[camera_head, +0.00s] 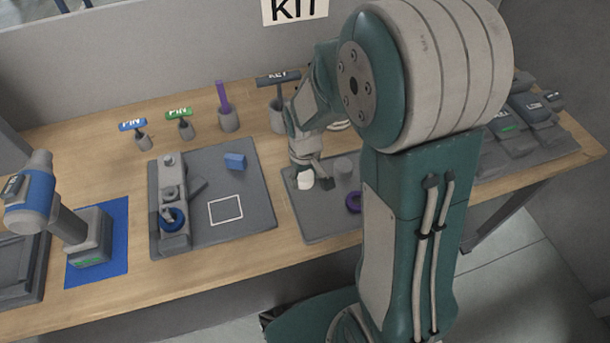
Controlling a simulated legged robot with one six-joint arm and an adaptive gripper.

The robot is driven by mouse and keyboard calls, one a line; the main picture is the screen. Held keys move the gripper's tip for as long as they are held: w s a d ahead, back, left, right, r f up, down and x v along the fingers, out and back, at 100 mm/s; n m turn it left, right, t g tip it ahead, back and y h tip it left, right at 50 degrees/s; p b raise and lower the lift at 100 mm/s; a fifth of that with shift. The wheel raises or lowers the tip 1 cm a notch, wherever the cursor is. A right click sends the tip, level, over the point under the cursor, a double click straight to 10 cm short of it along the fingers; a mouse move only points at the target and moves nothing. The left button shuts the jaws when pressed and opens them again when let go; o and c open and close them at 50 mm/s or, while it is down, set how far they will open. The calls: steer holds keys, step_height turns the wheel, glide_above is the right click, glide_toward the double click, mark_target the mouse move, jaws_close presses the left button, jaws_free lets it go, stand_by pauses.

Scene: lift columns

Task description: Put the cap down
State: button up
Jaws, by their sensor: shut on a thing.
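My gripper (315,181) is over the left part of the right grey mat (312,221). It is shut on a small whitish piece (305,180), which looks to be the cap. I cannot tell whether the cap touches the mat or is just above it. A grey round piece (344,167) and a purple ring (354,202) stand to the right of my gripper. My arm hides the right part of this mat.
A drill (50,208) stands at left. Tools in holders, including a purple rod (224,95), line the back. Dark cases (520,122) are at right.

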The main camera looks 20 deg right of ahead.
mark_target(304, 176)
steer(key=shift+f, duration=0.1)
steer(key=o, duration=1.1)
step_height(304, 176, up, 12)
steer(key=r, duration=0.1)
steer(key=s+r+m+t, duration=0.3)
steer(key=s+r+t, duration=0.2)
steer(key=s, duration=0.9)
steer(key=shift+s+d+r+t, duration=0.3)
steer(key=shift+s+d+r, duration=0.1)
steer(key=shift+r, duration=1.45)
